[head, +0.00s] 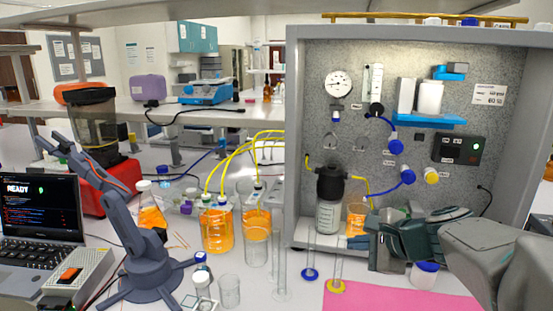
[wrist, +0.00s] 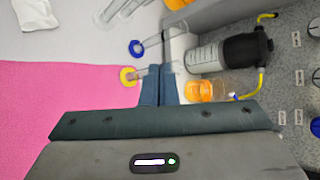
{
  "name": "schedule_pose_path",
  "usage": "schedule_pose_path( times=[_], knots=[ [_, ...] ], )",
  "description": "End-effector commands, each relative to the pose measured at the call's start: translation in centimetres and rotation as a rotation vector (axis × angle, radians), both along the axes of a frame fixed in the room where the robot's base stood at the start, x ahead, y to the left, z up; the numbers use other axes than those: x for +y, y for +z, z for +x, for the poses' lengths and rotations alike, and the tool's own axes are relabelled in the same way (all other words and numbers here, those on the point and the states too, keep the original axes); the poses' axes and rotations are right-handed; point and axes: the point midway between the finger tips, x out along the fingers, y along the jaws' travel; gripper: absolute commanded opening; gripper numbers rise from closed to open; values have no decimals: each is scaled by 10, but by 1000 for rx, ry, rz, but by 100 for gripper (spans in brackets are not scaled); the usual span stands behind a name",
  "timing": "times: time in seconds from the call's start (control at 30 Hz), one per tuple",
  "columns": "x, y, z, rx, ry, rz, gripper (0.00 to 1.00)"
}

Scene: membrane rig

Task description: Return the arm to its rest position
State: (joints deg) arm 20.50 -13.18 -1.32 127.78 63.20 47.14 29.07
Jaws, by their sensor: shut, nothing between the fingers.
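My gripper (head: 371,228) is at the right of the head view, in front of the rig panel and above the bench near the pink mat. In the wrist view its two blue-grey fingers (wrist: 160,86) are together with nothing between them. The yellow-based cylinder (wrist: 128,76) stands just beside the fingertips in the wrist view; whether they touch I cannot tell. My forearm (head: 500,255) reaches in from the lower right of the head view.
A pink mat (head: 400,298) lies below my arm. Close by are a blue-based cylinder (head: 310,272), a black-topped filter vessel (head: 329,200) and an orange-filled beaker (head: 356,220). The grey panel housing (head: 298,140) rises behind. Orange bottles (head: 217,230) stand left.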

Motion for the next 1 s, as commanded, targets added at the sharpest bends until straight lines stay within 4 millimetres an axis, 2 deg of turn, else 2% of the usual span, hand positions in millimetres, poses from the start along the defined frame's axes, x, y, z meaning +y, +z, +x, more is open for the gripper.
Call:
schedule_pose_path(
  times=[0.03,0.1,0.2,0.33,0.5,0.7,1.0],
  knots=[
    [15,-9,-16,12,98,-94,0],
    [28,-26,-38,27,241,-237,0],
    [40,-47,-71,45,449,-437,0],
    [43,-71,-111,57,727,-692,0],
    [33,-90,-149,64,1042,-976,0],
    [21,-99,-168,69,1241,-1154,0],
    [19,-100,-170,72,1273,-1182,0]
  ],
)
